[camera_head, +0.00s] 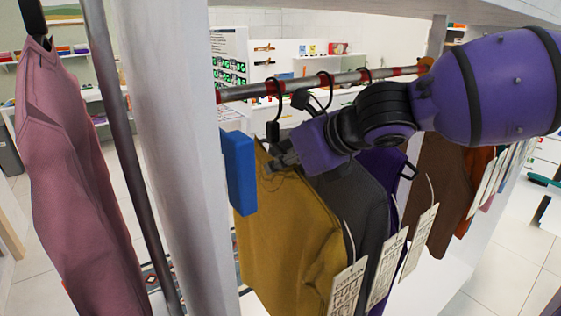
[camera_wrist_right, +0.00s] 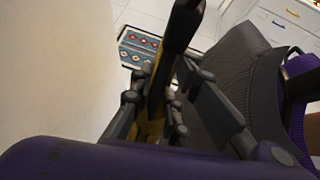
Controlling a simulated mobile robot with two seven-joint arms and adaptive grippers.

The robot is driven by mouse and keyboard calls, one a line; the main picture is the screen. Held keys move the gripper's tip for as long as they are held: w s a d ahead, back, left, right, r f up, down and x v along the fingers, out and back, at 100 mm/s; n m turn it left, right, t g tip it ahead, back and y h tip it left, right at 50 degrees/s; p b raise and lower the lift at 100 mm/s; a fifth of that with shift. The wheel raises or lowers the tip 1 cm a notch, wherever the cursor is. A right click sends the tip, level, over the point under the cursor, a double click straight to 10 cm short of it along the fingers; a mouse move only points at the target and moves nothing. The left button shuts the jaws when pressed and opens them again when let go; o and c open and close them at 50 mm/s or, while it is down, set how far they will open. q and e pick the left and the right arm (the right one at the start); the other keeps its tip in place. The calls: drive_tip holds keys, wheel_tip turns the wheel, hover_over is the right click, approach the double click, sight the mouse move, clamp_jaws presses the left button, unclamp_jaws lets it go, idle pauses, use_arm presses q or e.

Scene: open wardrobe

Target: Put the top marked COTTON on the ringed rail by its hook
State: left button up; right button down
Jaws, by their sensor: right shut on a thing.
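The mustard top (camera_head: 285,235) hangs at the front of the row. A white tag reading COTTON (camera_head: 347,289) hangs at its right edge. The ringed rail (camera_head: 240,92) with red bands runs above it. A dark hook (camera_head: 272,88) curves at the rail above the mustard top; whether it bears on the rail is unclear. My right gripper (camera_head: 280,160) is shut at the mustard top's neck, on its dark hanger. The right wrist view shows the dark hanger (camera_wrist_right: 184,25) between the fingers (camera_wrist_right: 165,110), with a mustard sliver below. My left gripper is not in view.
A blue block (camera_head: 239,172) sits beside the white wardrobe panel (camera_head: 185,150). A grey top (camera_head: 352,200), purple top and brown top (camera_head: 437,180) hang close to the right. A pink garment (camera_head: 65,170) hangs at far left beside a grey pole (camera_head: 130,150).

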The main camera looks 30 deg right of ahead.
drive_tip(key=shift+f, duration=0.2)
drive_tip(key=c, duration=1.6)
unclamp_jaws()
drive_tip(key=shift+s+r, duration=0.1)
drive_tip(key=shift+v, duration=5.95)
drive_tip(key=shift+r, duration=0.1)
